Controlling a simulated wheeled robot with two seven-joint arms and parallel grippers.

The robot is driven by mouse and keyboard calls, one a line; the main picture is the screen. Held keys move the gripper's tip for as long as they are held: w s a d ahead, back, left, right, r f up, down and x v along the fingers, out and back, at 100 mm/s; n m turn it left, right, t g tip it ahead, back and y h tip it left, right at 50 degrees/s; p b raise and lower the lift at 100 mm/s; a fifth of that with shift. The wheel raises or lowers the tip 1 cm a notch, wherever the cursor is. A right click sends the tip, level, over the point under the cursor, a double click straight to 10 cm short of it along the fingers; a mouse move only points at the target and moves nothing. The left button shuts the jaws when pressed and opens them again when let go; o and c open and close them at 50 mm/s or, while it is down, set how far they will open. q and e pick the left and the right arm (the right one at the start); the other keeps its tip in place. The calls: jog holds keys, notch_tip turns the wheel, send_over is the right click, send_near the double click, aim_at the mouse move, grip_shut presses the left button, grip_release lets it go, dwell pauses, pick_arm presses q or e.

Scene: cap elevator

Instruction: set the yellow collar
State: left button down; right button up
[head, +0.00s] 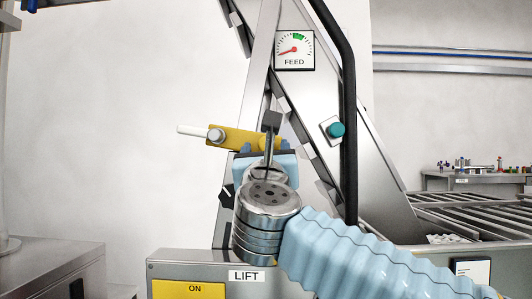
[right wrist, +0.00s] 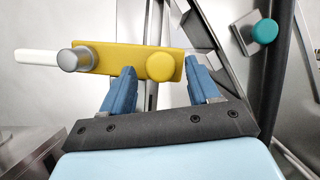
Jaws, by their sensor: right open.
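The yellow collar (head: 235,137) is a flat yellow bar with a silver knob (head: 216,135) near its left end and a white handle (head: 190,130) sticking out left. It lies in front of the slanted metal frame. In the right wrist view the collar (right wrist: 125,58) has a round yellow boss (right wrist: 161,67) at its right part. My right gripper (right wrist: 164,82) is open, its blue fingers just below the bar, one on each side of the boss. I cannot tell whether they touch it. My wrist hides part of the gripper (head: 265,147) in the head view. My left gripper is not in view.
A FEED dial (head: 294,50) sits high on the frame, its needle pointing lower left. A teal button (head: 336,130) is right of the collar. A black rail (head: 348,120) runs down there. Below is a LIFT panel (head: 205,262) with a yellow ON plate (head: 188,289).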

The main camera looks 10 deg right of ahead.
jog(key=shift+s, duration=0.1)
jog(key=b+v, duration=0.3)
jog(key=v, duration=1)
jog(key=shift+s+a+f, duration=0.15)
jog(key=shift+s+f, duration=0.05)
jog(key=shift+s, duration=0.05)
